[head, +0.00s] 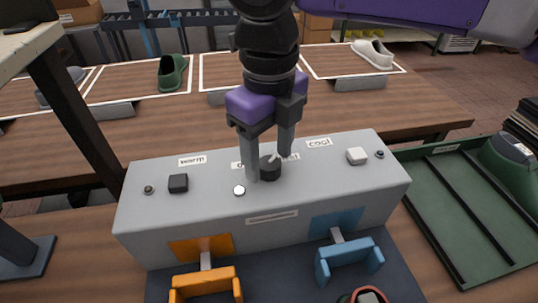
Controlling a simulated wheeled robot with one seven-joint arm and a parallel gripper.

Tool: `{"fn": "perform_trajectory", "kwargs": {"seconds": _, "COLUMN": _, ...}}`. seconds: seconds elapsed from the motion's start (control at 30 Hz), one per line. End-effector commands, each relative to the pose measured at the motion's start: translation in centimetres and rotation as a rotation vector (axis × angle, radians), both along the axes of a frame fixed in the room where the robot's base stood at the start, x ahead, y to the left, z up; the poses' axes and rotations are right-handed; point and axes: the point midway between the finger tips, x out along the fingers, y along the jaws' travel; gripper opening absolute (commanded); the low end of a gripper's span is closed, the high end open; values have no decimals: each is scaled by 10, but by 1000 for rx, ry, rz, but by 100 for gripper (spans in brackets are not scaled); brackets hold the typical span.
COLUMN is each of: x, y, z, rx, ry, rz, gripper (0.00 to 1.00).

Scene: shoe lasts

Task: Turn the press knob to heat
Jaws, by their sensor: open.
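The press (320,195) is a long grey box on the table. Its black round knob (269,171) sits near the middle of the top face. A pale mark shows at the knob's upper part, partly covered by a finger. Labels behind the knob read "warm" (192,160) at left and "cool" (319,143) at right. A middle label (237,166) is mostly hidden by my gripper. My gripper (269,163) points down, open, with one finger on each side of the knob. I cannot tell whether the fingers touch it.
Orange (205,285) and blue (348,259) clamps are in front. A green tray (460,220) lies at right. Shoes stand on the rear table.

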Motion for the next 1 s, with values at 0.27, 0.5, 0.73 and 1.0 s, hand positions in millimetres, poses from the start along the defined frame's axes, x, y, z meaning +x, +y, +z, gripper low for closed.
{"fn": "perform_trajectory", "kwargs": {"seconds": 0.27, "x": 0, "y": 0, "z": 45, "rx": -1, "ry": -3, "rz": 0, "gripper": 58}}
{"fn": "perform_trajectory", "kwargs": {"seconds": 0.5, "x": 0, "y": 0, "z": 68, "rx": -1, "ry": -1, "rz": -1, "gripper": 58}}
{"fn": "perform_trajectory", "kwargs": {"seconds": 0.73, "x": 0, "y": 0, "z": 70, "rx": 0, "ry": 1, "rz": 0, "gripper": 58}}
{"fn": "perform_trajectory", "kwargs": {"seconds": 1.0, "x": 0, "y": 0, "z": 72, "rx": 0, "ry": 0, "rz": 0, "gripper": 58}}
